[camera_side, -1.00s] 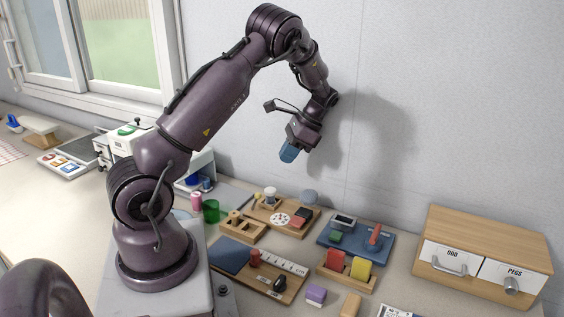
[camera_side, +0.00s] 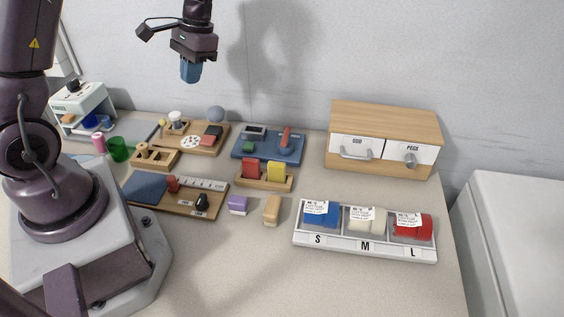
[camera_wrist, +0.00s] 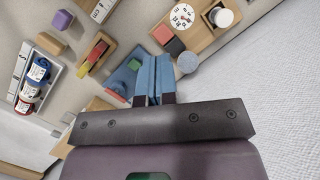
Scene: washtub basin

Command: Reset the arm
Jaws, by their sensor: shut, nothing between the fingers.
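My gripper (camera_side: 190,72) hangs high above the back of the counter, in front of the grey wall, in the side view. Its blue fingers point down and are closed together with nothing between them. In the wrist view the blue fingers (camera_wrist: 155,80) lie side by side, with the counter far below them. My gripper touches none of the things on the counter.
Below stand a wooden board with a white dial (camera_side: 191,142), a blue board (camera_side: 262,150) and a holder with red and yellow blocks (camera_side: 264,182). A drawer cabinet (camera_side: 384,112) and an S-M-L tray (camera_side: 366,251) stand right. The front counter is clear.

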